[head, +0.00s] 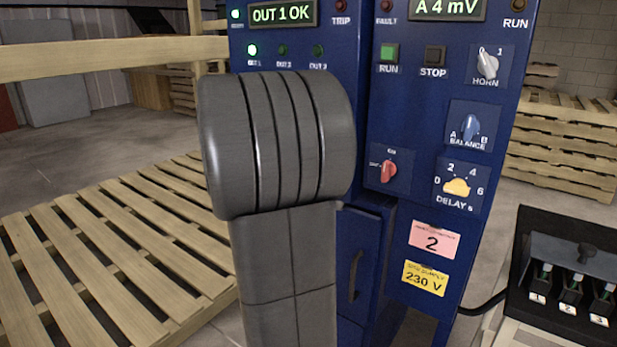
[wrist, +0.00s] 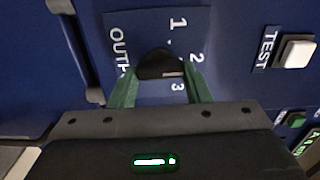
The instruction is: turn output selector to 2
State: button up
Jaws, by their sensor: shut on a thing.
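The output selector, a black knob (wrist: 157,62) on a dark blue plate with 1, 2 and 3 beside it, is in the middle of the wrist view. A pale line shows on its right part, but I cannot tell which number it points to. My gripper (wrist: 162,80) has its green fingers on either side of the knob and is shut on it. In the head view my grey arm hides the selector and the gripper. The display (head: 284,14) reads OUT 1 OK, and the OUT 1 lamp (head: 252,50) is lit brightest.
A white TEST button (wrist: 297,52) is to the right in the wrist view. Beside my arm in the head view are the HORN switch (head: 488,65), BALANCE knob (head: 470,126), red selector (head: 388,171) and yellow DELAY knob (head: 457,187). Pallets (head: 110,250) lie at left.

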dwell(0.3)
jog(key=o, duration=1)
jog(key=shift+s, duration=0.1)
jog(key=p+v, duration=0.1)
jog(key=v, duration=1.2)
jog(key=shift+s+a, duration=0.25)
jog(key=b+x, duration=0.1)
jog(key=x, duration=1.3)
jog(key=shift+s, duration=0.1)
